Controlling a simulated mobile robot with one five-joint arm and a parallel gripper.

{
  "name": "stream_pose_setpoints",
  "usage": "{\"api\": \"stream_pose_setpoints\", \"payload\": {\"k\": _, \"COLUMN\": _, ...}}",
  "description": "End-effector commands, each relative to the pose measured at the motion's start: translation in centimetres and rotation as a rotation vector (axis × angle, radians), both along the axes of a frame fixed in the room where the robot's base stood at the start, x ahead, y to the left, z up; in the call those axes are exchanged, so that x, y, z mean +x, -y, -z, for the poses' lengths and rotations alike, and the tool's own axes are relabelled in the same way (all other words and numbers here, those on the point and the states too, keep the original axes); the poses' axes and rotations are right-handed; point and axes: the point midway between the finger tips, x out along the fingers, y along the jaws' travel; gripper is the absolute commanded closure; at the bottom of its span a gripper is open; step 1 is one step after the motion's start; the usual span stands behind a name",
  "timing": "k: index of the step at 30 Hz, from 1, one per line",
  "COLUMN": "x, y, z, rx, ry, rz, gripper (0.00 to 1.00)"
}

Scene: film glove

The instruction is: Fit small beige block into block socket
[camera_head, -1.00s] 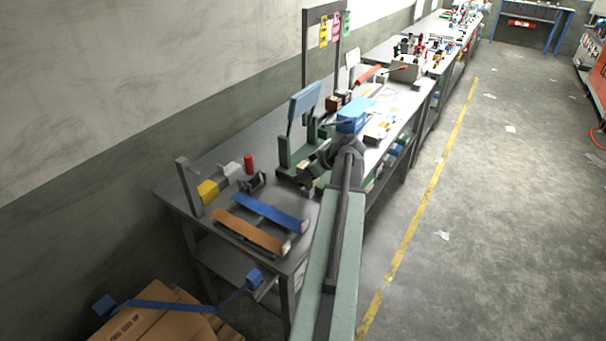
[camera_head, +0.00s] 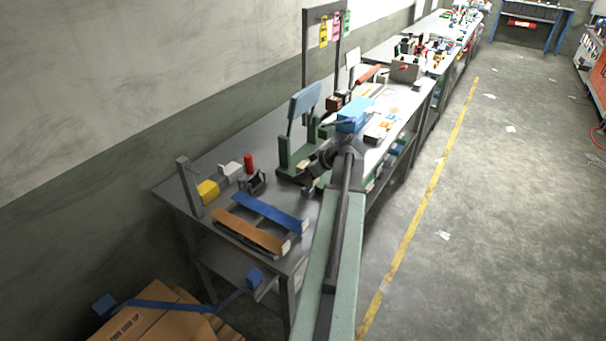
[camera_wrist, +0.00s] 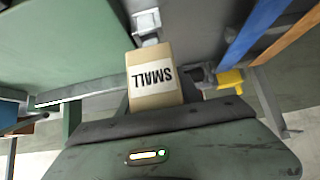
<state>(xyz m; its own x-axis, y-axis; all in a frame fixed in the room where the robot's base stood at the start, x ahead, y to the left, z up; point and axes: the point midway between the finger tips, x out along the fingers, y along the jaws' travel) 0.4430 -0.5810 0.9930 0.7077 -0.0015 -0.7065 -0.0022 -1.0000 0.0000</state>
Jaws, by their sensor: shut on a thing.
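In the head view my gripper (camera_head: 316,166) is at the green stand (camera_head: 287,160) with a blue-grey panel, and the block is not clear there. A small grey metal part (camera_wrist: 147,22) lies just beyond the block's far end; I cannot tell whether they touch. I cannot tell for sure which part is the block socket.
A blue strip (camera_head: 268,212) and an orange strip (camera_head: 248,232) lie at the bench's near end. A black bracket (camera_head: 252,182), a red cylinder (camera_head: 249,163) and a yellow block (camera_head: 208,191) stand behind them.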

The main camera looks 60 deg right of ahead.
Motion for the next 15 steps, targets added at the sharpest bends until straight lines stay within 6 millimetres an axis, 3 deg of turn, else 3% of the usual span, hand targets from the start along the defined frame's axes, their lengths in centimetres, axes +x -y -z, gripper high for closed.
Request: {"api": "stream_pose_setpoints", "payload": {"k": 15, "x": 0.0, "y": 0.0, "z": 1.4, "rx": 0.0, "ry": 0.0, "rz": 0.0, "gripper": 1.0}}
